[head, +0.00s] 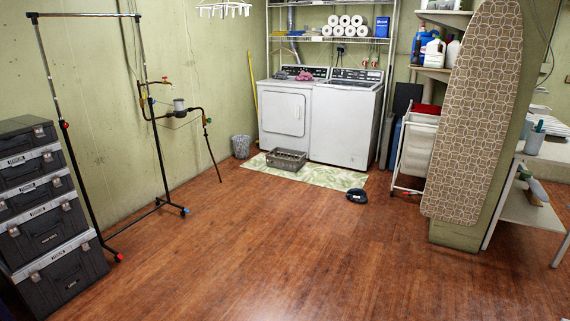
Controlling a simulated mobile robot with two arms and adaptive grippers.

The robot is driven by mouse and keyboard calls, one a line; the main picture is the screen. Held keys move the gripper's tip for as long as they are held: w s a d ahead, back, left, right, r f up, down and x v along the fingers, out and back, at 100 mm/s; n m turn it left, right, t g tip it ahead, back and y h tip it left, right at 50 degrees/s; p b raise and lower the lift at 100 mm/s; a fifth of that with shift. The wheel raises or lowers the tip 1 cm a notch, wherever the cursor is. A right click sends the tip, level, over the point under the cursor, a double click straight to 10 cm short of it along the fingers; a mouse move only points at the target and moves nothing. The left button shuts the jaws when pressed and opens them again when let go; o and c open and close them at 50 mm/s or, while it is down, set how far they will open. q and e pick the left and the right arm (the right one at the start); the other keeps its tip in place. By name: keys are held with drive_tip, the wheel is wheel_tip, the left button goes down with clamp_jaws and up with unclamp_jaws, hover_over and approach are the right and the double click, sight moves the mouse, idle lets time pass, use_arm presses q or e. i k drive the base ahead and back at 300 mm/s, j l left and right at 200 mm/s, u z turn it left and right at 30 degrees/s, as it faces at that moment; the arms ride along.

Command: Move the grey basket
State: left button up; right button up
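The grey basket (287,159) is a low rectangular crate with slotted sides. It sits upright on the pale leaf-patterned mat (325,175), on the floor in front of the white dryer (284,112). It looks empty, though its inside is small in the picture. Neither of my grippers shows in the head view, and the basket stands well ahead of me across the room.
Open wood floor (260,240) lies between me and the mat. A small dark object (356,195) lies by the mat's right edge. Stacked toolboxes (45,215) and a garment rack (75,130) stand left; an ironing board (475,110) and a laundry cart (415,150) stand right.

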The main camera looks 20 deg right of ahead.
sight(285, 164)
drive_tip(key=z, duration=0.1)
drive_tip(key=i+j+z, duration=0.25)
drive_tip(key=i, duration=1.1)
drive_tip(key=i+l+z, duration=0.15)
drive_tip(key=i+z, duration=0.2)
drive_tip(key=i, duration=0.25)
drive_tip(key=i+z, duration=0.35)
drive_tip(key=i, duration=0.25)
drive_tip(key=i+j+z, duration=0.15)
drive_tip(key=i+z, duration=0.2)
drive_tip(key=i, duration=0.75)
drive_tip(key=i+l+u, duration=0.15)
drive_tip(key=i, duration=0.9)
drive_tip(key=i+j+u, duration=0.2)
drive_tip(key=i+u, duration=0.25)
drive_tip(key=i, duration=0.5)
drive_tip(key=i+l+u, duration=0.15)
drive_tip(key=i+u, duration=0.3)
drive_tip(key=i, duration=0.5)
drive_tip(key=i+z, duration=0.2)
drive_tip(key=i, duration=0.4)
drive_tip(key=i+z, duration=0.2)
drive_tip(key=i, duration=0.35)
drive_tip(key=i+j+z, duration=0.15)
drive_tip(key=i, duration=0.45)
drive_tip(key=i+j+z, duration=0.2)
drive_tip(key=i, duration=0.35)
